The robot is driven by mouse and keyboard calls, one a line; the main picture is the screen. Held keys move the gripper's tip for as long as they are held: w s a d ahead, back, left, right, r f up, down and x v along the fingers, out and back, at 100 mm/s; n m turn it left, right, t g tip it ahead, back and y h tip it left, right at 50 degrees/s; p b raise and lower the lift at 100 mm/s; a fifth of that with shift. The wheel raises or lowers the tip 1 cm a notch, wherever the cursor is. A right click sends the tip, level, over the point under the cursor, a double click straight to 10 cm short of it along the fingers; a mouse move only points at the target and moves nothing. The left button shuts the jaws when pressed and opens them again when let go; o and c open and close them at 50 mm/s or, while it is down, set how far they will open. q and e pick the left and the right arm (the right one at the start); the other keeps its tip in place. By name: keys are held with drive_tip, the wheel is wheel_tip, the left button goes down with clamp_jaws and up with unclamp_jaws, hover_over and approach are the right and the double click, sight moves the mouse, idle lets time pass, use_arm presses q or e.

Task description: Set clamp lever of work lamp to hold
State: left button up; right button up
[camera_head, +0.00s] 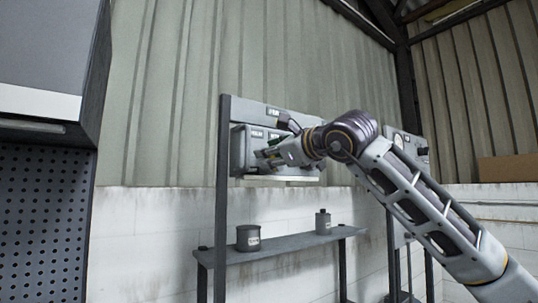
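A grey box-shaped unit (240,152) with small dark label plates is mounted on a dark upright frame in the middle of the view. It may be the work lamp, but the labels are too small to read. A dark piece (289,122) juts out at its upper right; I cannot tell whether it is the clamp lever. My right arm reaches in from the right, and my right gripper (267,157) is at the front of the unit. Its fingers are small and overlap the unit, so contact and opening cannot be made out. My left gripper is not in view.
Below the unit, a grey shelf (285,246) carries a dark labelled can (248,238) and a smaller container (323,222). A dark cabinet with a perforated panel (45,225) stands at the left. Another grey panel (409,150) is partly hidden behind my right arm.

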drive_tip(key=v, duration=1)
drive_tip(key=shift+s+d, duration=0.15)
drive_tip(key=shift+d, duration=0.05)
idle(0.4)
